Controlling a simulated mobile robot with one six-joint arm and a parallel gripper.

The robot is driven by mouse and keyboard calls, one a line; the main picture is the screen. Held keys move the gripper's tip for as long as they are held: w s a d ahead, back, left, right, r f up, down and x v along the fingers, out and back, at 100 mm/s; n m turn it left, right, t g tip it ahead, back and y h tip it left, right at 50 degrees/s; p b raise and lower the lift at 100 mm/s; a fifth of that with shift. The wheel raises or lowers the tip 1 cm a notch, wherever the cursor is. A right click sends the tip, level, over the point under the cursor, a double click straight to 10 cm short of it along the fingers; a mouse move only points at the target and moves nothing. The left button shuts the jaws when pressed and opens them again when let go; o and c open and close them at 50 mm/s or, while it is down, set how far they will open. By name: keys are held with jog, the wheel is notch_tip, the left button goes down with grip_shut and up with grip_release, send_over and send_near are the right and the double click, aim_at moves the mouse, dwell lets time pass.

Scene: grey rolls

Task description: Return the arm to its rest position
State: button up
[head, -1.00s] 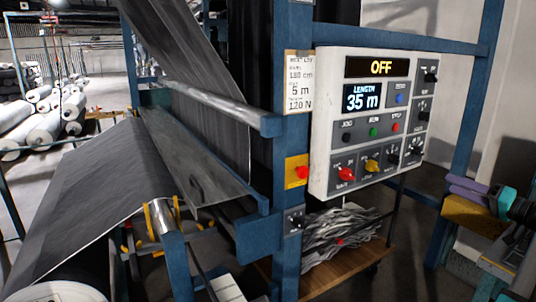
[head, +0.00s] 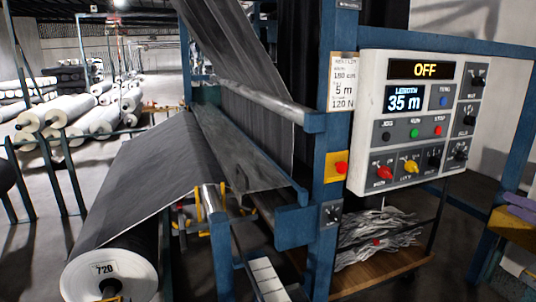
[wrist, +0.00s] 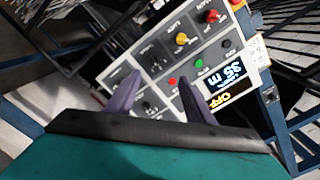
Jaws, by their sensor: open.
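My gripper (wrist: 158,98) shows in the wrist view as two purple fingers standing apart, with nothing between them. Behind the fingers is the control panel (wrist: 188,58), seen rotated, with its knobs and lit displays; a gap to it cannot be measured here. In the head view, only a purple piece of my gripper shows at the right edge. The panel (head: 409,122) in the head view reads OFF and LENGTH 35 m. It has green and red buttons and a red and a yellow knob.
A blue machine frame (head: 328,140) carries grey fabric (head: 150,165) that runs to a roll marked 720 (head: 108,270) at lower left. A wooden shelf (head: 385,270) with crumpled fabric sits under the panel. White rolls (head: 60,108) lie at the back left. Floor shows at left.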

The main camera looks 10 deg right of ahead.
jog(key=w+a+f+g+y, duration=0.1)
jog(key=w+a+f+g, duration=0.1)
jog(key=w+a+f, duration=0.45)
jog(key=w+a+f+g, duration=0.1)
jog(key=a+f, duration=0.3)
jog(key=f, duration=0.5)
jog(key=w+a+f+g+y, duration=0.1)
jog(key=w+a+f+g, duration=0.1)
jog(key=w+a+f, duration=0.45)
jog(key=s+a+f+g, duration=0.3)
jog(key=a+f+g, duration=0.1)
jog(key=a+f, duration=1.05)
jog(key=s+a+f+g, duration=0.3)
jog(key=a+f+g, duration=0.2)
jog(key=a+f, duration=0.95)
jog(key=s+a+f+n+g+h, duration=0.1)
jog(key=s+a+f+n+g, duration=0.15)
jog(key=s+a+f, duration=0.5)
jog(key=s+a+f+n+g+h, duration=0.15)
jog(key=s+a+f+g, duration=0.25)
jog(key=s+f, duration=0.6)
jog(key=s+a+f+n+g+h, duration=0.1)
jog(key=s+f+h, duration=0.3)
jog(key=s, duration=0.7)
jog(key=shift+s+n+g, duration=0.4)
jog(key=shift+n+g, duration=0.25)
jog(key=shift+n, duration=0.05)
jog(key=shift+a, duration=0.15)
